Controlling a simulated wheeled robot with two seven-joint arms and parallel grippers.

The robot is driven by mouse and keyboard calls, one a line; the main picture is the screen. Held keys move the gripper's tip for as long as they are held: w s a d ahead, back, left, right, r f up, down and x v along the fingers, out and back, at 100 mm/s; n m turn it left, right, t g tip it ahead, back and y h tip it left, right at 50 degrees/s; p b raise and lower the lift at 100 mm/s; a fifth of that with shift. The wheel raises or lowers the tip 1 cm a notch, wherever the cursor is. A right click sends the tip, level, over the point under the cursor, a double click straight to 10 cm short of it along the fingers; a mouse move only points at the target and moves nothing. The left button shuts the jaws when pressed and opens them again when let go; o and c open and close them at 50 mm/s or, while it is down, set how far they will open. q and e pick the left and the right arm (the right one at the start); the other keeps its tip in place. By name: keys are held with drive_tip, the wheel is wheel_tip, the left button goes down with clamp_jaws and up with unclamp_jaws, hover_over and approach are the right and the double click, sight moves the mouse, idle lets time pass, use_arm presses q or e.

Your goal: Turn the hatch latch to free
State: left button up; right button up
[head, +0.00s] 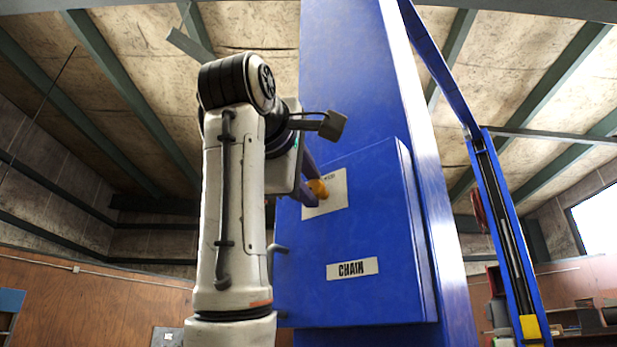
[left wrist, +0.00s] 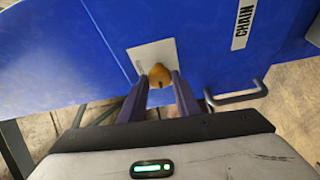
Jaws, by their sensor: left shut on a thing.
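The hatch is a blue box cover (head: 365,235) on the blue lift column, with a CHAIN label (head: 352,268). The latch is an orange-yellow knob (head: 318,188) in front of a white plate (head: 334,190) on the cover. My left gripper (head: 314,185) is at the latch, its fingers shut on it. In the left wrist view the knob (left wrist: 159,74) sits between the two purple-grey fingertips (left wrist: 160,84), over the white plate (left wrist: 150,55). The fingers hide part of the latch, so its exact turn is unclear. My right gripper is not in view.
A grey bar handle (left wrist: 238,96) sticks out from the cover's edge beside the latch. The tall blue column (head: 345,80) rises behind the cover. A second blue lift post (head: 505,240) stands to the right, with open room between.

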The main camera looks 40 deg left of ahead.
use_arm(q)
drive_tip(key=shift+n, duration=0.6)
drive_tip(key=shift+p, duration=0.3)
drive_tip(key=o, duration=1)
drive_tip(key=shift+a, duration=0.1)
drive_tip(key=b+v, duration=0.2)
drive_tip(key=v, duration=0.8)
drive_tip(key=shift+s+r+b, duration=0.15)
drive_tip(key=shift+s+b, duration=0.05)
drive_tip(key=shift+b, duration=0.1)
